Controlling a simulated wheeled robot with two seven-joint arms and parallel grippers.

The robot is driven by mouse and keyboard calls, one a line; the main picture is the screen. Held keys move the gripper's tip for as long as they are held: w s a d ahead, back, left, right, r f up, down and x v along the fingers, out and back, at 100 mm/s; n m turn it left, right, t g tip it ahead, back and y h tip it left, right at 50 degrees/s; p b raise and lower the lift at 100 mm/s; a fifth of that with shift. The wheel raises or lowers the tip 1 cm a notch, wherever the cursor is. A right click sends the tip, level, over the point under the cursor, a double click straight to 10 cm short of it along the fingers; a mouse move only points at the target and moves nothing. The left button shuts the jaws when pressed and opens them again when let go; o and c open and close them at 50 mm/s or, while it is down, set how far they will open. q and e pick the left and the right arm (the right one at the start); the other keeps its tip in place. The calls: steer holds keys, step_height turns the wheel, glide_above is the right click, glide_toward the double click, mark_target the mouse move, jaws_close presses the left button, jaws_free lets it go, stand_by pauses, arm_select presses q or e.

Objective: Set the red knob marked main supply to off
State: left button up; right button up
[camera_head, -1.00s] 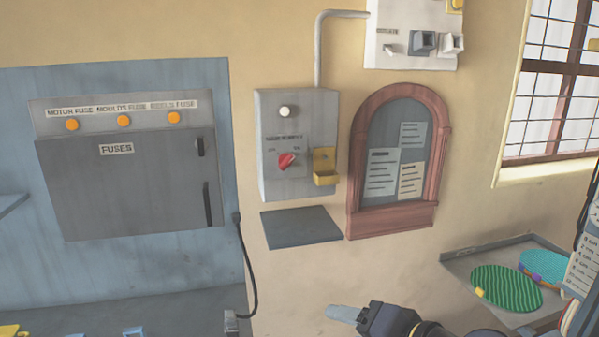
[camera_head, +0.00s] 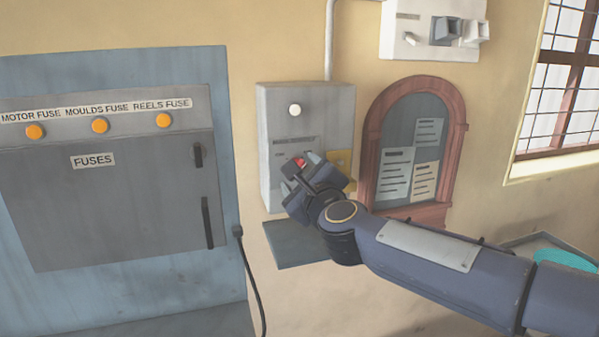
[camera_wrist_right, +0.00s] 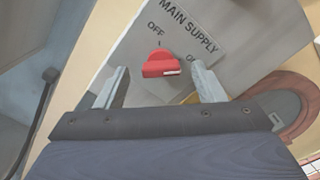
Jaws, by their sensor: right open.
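The red knob (camera_wrist_right: 161,64) sits on a grey plate (camera_wrist_right: 215,35) lettered MAIN SUPPLY. OFF is above the knob; the ON label at its right is partly hidden by a finger. The knob's white mark faces right, toward the ON side. In the head view the knob (camera_head: 299,162) is mostly covered by my right gripper (camera_head: 304,172), on the grey switch box (camera_head: 333,108). My right gripper (camera_wrist_right: 160,68) is open, with one finger on each side of the knob and gaps between. My left gripper is out of view.
A yellow holder (camera_head: 343,157) sits on the box just right of the gripper. A dark shelf (camera_head: 290,248) is below. The wooden-framed notice board (camera_head: 451,103) is to the right, the fuse cabinet (camera_head: 110,215) to the left.

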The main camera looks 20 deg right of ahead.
steer(key=shift+w, duration=0.65)
steer(key=c, duration=1)
